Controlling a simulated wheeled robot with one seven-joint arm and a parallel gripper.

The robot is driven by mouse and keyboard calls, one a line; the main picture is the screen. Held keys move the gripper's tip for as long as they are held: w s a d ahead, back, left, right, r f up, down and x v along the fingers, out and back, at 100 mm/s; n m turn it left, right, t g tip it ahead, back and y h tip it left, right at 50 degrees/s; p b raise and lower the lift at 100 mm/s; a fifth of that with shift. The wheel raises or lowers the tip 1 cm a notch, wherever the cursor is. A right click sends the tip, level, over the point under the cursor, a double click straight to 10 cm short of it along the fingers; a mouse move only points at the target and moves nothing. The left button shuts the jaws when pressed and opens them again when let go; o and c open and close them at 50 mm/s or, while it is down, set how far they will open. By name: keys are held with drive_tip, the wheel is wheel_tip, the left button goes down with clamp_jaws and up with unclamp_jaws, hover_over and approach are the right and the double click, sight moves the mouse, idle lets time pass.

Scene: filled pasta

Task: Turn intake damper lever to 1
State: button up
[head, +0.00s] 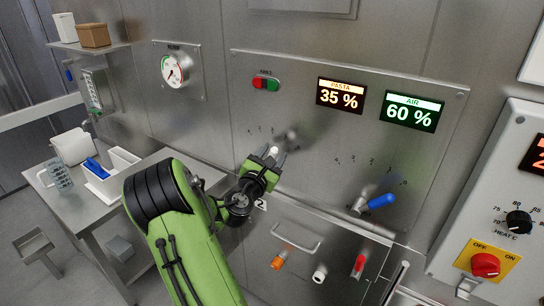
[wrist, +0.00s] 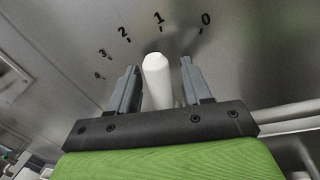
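A lever with a white handle (wrist: 157,80) stands out from the steel panel, and its handle also shows in the head view (head: 273,151). A scale (wrist: 125,34) marked 0 to 4 curves around it; in the wrist view the 1 mark is just above the handle's far end. I cannot read a name for this lever, and its exact setting is unclear. My gripper (wrist: 158,84) has its fingers on both sides of the white handle, open, with a gap visible at the right finger. A second lever with a blue handle (head: 381,201) sits lower right on the panel with its own scale.
Displays read PASTA 35 % (head: 340,96) and AIR 60 % (head: 412,111). Red and green buttons (head: 266,84) are above. Below are a bar handle (head: 297,239) and small coloured valves (head: 319,273). A grey control box (head: 500,210) stands right, a steel table (head: 150,166) left.

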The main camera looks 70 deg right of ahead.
drive_tip(key=shift+a, duration=0.1)
drive_tip(key=a+f+b, duration=0.1)
drive_tip(key=a+b, duration=0.7)
drive_tip(key=a, duration=0.7)
drive_tip(key=shift+s+a, duration=0.25)
